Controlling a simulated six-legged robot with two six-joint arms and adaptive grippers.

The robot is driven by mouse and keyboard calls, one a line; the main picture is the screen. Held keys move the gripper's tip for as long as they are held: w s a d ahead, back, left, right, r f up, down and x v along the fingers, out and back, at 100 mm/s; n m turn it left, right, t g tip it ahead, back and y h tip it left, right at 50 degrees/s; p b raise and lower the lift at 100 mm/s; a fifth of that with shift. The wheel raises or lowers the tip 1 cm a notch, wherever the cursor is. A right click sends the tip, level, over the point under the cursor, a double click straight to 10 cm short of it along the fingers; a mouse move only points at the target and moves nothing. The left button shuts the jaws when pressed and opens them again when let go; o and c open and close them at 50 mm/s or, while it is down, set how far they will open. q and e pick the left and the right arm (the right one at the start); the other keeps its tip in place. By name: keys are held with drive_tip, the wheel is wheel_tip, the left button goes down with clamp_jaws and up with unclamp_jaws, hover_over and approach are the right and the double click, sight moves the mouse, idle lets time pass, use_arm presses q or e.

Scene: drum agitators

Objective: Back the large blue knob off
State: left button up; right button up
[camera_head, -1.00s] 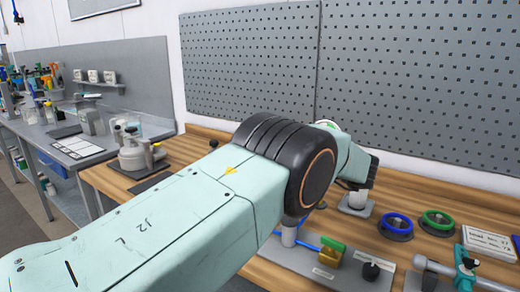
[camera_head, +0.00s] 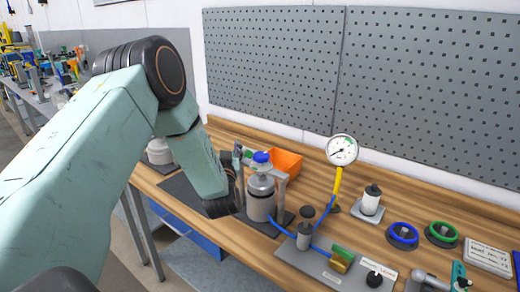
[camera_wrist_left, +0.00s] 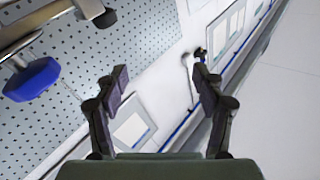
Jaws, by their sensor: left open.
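My left gripper (camera_head: 238,160) is just left of the knob in the head view, partly hidden by my wrist. In the left wrist view my left gripper (camera_wrist_left: 161,78) is open, with nothing between its fingers. The knob lies outside the fingers, apart from them. My right gripper is not in view.
An orange bin (camera_head: 286,163) stands behind the canister. A round gauge (camera_head: 341,149) on a yellow stem is to its right. A blue hose runs to a grey plate (camera_head: 310,262) with fittings. Blue (camera_head: 403,235) and green (camera_head: 442,234) rings lie further right.

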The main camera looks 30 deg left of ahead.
sight(258, 160)
use_arm(q)
drive_tip(key=d+f+m+h, duration=0.1)
drive_tip(key=d+h, duration=0.1)
drive_tip(key=d, duration=0.1)
drive_tip(key=d+f+t+h, duration=0.1)
drive_tip(key=d+h, duration=0.2)
drive_tip(key=d, duration=0.1)
drive_tip(key=s+d+f+m+t+h, duration=0.1)
drive_tip(key=d+f+h, duration=0.1)
drive_tip(key=d+h, duration=0.1)
drive_tip(key=shift+d+f+m, duration=0.1)
drive_tip(key=shift+d+m, duration=0.1)
drive_tip(key=shift+m, duration=0.1)
drive_tip(key=shift+w+d+t+h, duration=0.2)
drive_tip(key=shift+d+t+h, duration=0.1)
drive_tip(key=shift+w+a, duration=0.25)
drive_tip(key=shift+w, duration=0.1)
drive_tip(key=x, duration=0.6)
drive_tip(key=shift+w+p, duration=0.15)
drive_tip(key=shift+p, duration=0.15)
drive_tip(key=shift+w+a+f, duration=0.1)
drive_tip(key=shift+w+a, duration=0.15)
drive_tip(key=shift+w, duration=0.05)
